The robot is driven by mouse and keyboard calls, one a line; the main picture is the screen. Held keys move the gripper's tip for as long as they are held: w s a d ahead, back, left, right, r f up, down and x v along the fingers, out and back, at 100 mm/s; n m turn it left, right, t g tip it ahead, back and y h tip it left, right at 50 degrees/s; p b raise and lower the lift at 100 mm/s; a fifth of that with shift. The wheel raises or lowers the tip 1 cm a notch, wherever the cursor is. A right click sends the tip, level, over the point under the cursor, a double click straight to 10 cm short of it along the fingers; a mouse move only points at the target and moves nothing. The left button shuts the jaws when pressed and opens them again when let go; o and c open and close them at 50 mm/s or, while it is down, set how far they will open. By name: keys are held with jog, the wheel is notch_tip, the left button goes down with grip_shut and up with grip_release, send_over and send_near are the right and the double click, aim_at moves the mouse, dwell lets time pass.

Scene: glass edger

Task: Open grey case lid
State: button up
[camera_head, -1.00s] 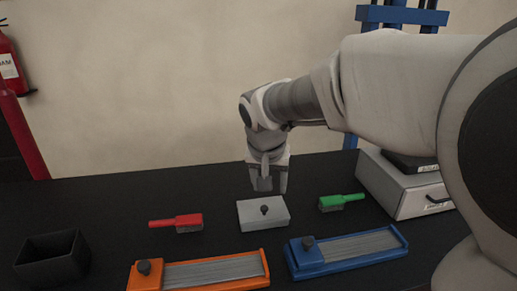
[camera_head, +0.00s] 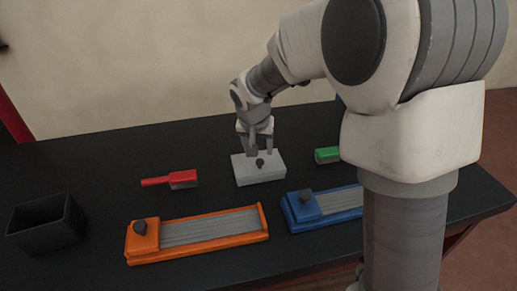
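The grey case (camera_head: 246,175) is a small flat box on the black table, with its lid (camera_head: 273,159) closed and a dark knob (camera_head: 260,163) on top. My gripper (camera_head: 262,151) points down just above and behind the knob, over the far part of the lid. Its two fingers stand apart with a gap between them, and nothing shows between them. I cannot tell whether the fingertips touch the lid.
A red-handled brush (camera_head: 182,179) lies left of the case and a green one (camera_head: 326,155) right. An orange tray (camera_head: 195,235) and a blue tray (camera_head: 320,207), each with a dark knob, lie in front. A black open box (camera_head: 45,225) stands at left.

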aim_at(260, 161)
jog(key=x, duration=0.7)
grip_shut()
dwell(1.3)
